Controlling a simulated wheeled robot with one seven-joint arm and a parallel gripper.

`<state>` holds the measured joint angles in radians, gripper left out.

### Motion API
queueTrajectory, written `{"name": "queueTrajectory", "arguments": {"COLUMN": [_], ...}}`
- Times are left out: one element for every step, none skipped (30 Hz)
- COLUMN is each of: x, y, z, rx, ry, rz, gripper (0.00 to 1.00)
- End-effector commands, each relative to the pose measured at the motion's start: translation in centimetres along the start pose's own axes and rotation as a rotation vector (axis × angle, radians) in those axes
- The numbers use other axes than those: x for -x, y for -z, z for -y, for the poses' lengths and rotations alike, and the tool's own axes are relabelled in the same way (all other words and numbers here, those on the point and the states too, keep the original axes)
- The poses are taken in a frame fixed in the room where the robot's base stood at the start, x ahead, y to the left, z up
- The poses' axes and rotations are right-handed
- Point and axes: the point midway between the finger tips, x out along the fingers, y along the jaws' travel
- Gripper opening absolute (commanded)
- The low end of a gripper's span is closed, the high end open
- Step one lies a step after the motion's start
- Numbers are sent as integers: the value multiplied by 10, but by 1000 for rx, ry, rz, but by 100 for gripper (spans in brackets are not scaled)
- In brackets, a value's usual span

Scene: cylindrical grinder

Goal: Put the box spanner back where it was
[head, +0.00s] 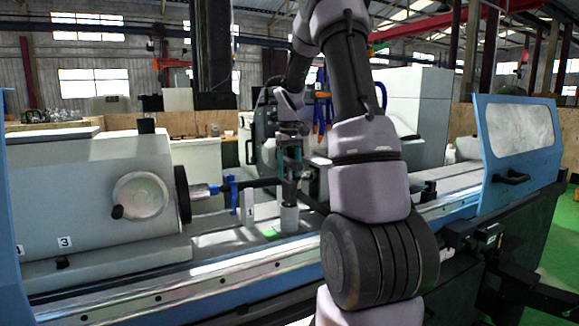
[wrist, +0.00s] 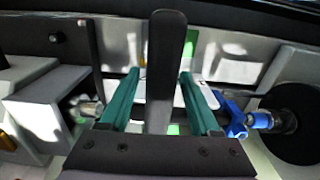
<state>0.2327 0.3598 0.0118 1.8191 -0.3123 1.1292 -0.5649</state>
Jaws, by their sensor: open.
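My gripper (head: 290,178) hangs pointing down over the machine bed, its two teal fingers apart. In the wrist view the fingers (wrist: 160,85) stand on either side of a long dark bar (wrist: 167,50), with gaps between. What looks like the box spanner (head: 289,217) is a grey upright cylinder directly below my fingertips, with a dark stem; the dark bar looks like its cross handle. I cannot tell exactly how bar and cylinder join. A green patch (head: 270,233) shows on the bed just left of the cylinder's foot.
A blue clamp (head: 233,190) on the work spindle is close left of my gripper; it also shows in the wrist view (wrist: 238,120). The headstock with its handwheel (head: 140,196) stands at left. A blue-framed guard (head: 515,140) is at right. A white numbered tag (head: 249,212) stands near the clamp.

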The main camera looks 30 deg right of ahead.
Motion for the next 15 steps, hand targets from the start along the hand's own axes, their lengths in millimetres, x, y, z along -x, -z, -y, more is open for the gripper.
{"name": "queueTrajectory", "arguments": {"x": [3,6,10,14,19,27,33,40,49,56,63,72,78,84,91], "y": [0,0,0,1,1,1,1,1,1,1,1,1,1,1,1], "z": [0,0,0,0,0,0,0,0,0,0,0,0,0,0,0], "rx": [0,0,0,1,0,-1,-1,0,0,-1,-1,0,0,0,-1], "ry": [0,0,-1,-1,0,-1,-1,-2,-2,-1,-1,-2,-2,-1,-1], "rz": [-1,-2,-2,-3,-4,-5,-5,-6,-6,-5,-6,-6,-5,-5,-4], "gripper": [63,63,63,63,63,63,63,63,63,63,63,63,63,63,63]}}
